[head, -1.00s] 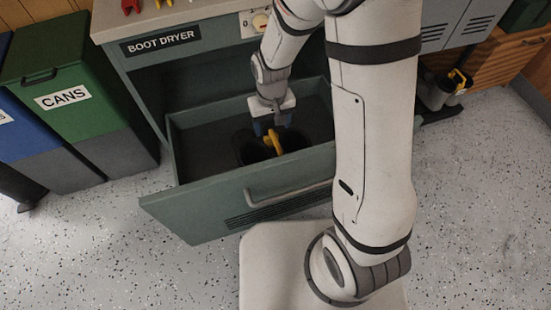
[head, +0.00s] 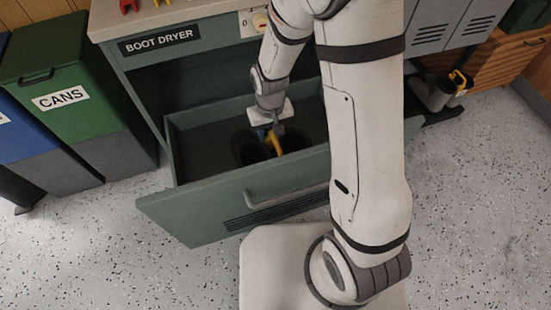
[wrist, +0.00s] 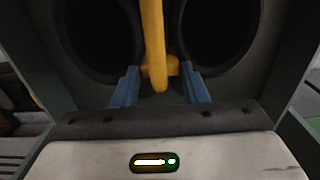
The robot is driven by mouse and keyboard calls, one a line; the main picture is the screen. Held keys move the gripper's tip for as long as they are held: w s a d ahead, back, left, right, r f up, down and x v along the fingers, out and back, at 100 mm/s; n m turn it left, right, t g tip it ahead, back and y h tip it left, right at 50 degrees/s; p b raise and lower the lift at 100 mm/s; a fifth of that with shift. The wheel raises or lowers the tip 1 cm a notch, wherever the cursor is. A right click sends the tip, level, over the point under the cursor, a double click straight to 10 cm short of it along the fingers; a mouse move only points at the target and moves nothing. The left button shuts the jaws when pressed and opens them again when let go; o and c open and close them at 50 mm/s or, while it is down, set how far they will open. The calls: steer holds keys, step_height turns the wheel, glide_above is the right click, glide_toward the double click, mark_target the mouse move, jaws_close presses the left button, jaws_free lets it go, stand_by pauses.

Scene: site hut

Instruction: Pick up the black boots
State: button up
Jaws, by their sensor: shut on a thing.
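The black boots (head: 246,152) stand in the open drawer (head: 240,188) of the boot dryer; only their dark round tops show. In the wrist view two dark openings (wrist: 95,35) lie side by side. A yellow handle (head: 277,142) runs between them, and its end (wrist: 157,60) lies between my blue fingertips. My gripper (head: 271,132) points down into the drawer and is shut on this handle. It also fills the near part of the wrist view (wrist: 160,84). The lower parts of the boots are hidden.
The drawer walls surround the boots, and the dryer's counter (head: 190,20) overhangs the drawer's back. A green cans bin (head: 70,85) stands to the left. A grey container with a yellow handle (head: 447,90) sits at the right. Speckled floor (head: 480,200) is open at the right.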

jaws_close()
steer(key=shift+r, duration=0.1)
stand_by(0.4)
